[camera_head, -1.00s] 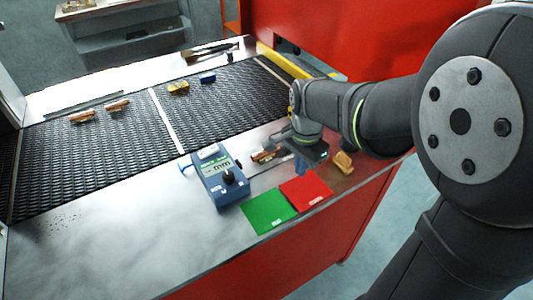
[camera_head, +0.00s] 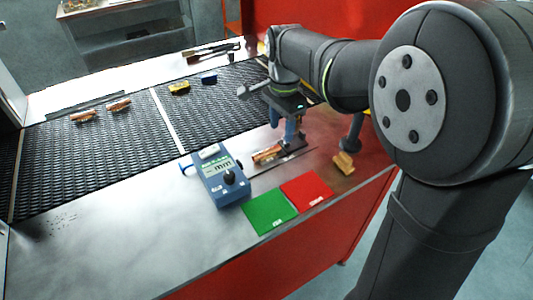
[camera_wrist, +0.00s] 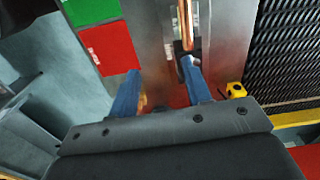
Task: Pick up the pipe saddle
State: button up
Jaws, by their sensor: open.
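A copper-coloured piece (camera_head: 267,153), which I take to be the pipe saddle, lies on the steel counter right of the blue meter. In the wrist view a narrow copper-coloured strip (camera_wrist: 184,14) shows beyond my fingers, over a dark part. My gripper (camera_head: 283,122) is open and empty, with blue fingers pointing down above the counter near this piece. In the wrist view its two fingers (camera_wrist: 164,74) stand apart, and the strip lies ahead of the right finger. I cannot tell its full shape.
The blue meter (camera_head: 221,178) stands left, with a green square (camera_head: 269,212) and red square (camera_head: 307,190) in front. A tan piece (camera_head: 343,163) lies at right. The mesh belt (camera_head: 125,140) behind carries copper-coloured pieces, a yellow block (camera_head: 179,88) and a blue block (camera_head: 208,78).

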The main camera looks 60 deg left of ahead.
notch_tip(320, 180, up, 6)
jog(key=f, duration=0.1)
send_over(266, 150)
jog(key=shift+m, duration=0.4)
notch_tip(266, 150, down, 17)
jog(key=shift+r, duration=0.2)
jog(key=shift+f, duration=0.25)
jog(key=c, duration=0.8)
jog(key=shift+r, duration=0.15)
